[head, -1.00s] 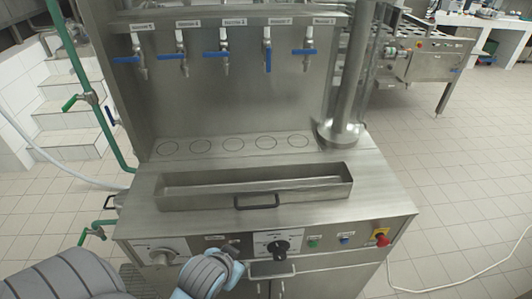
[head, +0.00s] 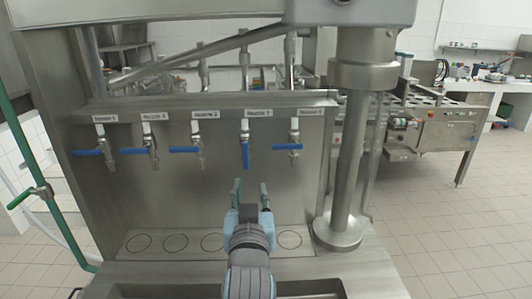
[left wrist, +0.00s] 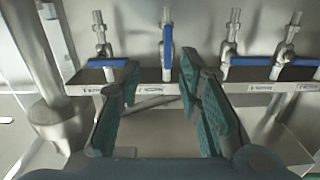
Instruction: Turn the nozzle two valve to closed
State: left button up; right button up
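Several nozzle valves with blue lever handles hang in a row on the steel filler. Their labels are too small to read surely. The fourth valve from the left (head: 246,152), which I take to be nozzle two, has its lever pointing down; the other levers lie sideways. The same lever stands along its pipe in the left wrist view (left wrist: 167,46), where the picture is inverted. My left gripper (head: 251,188) is open and empty, a little below that valve and apart from it. Its fingers also frame the lower view in the left wrist picture (left wrist: 158,95). My right gripper is not in view.
A thick steel column (head: 345,185) rises just right of the valves. A ledge with marked circles (head: 175,243) lies below them. The steel back panel (head: 205,215) stands behind. Space between ledge and valves is clear apart from my left arm.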

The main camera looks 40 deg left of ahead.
pick_arm(q)
jog(key=w, duration=0.1)
send_near(245, 159)
jog(key=w+a+r, duration=0.1)
jog(key=w+a, duration=0.3)
jog(key=w, duration=0.1)
jog(key=w+a+f, duration=0.1)
jog(key=w, duration=0.2)
jog(key=shift+w+a+f, duration=0.2)
jog(key=shift+w+a, duration=0.05)
jog(key=shift+a, duration=0.05)
jog(key=shift+s+r, duration=0.1)
jog(key=shift+s, duration=0.1)
jog(key=shift+s+r, duration=0.1)
jog(key=shift+s, duration=0.25)
jog(key=shift+c, duration=1.2)
jog(key=shift+s+r, duration=0.1)
jog(key=shift+s, duration=0.15)
jog(key=c, duration=0.3)
jog(key=shift+w+d, duration=0.1)
grip_shut()
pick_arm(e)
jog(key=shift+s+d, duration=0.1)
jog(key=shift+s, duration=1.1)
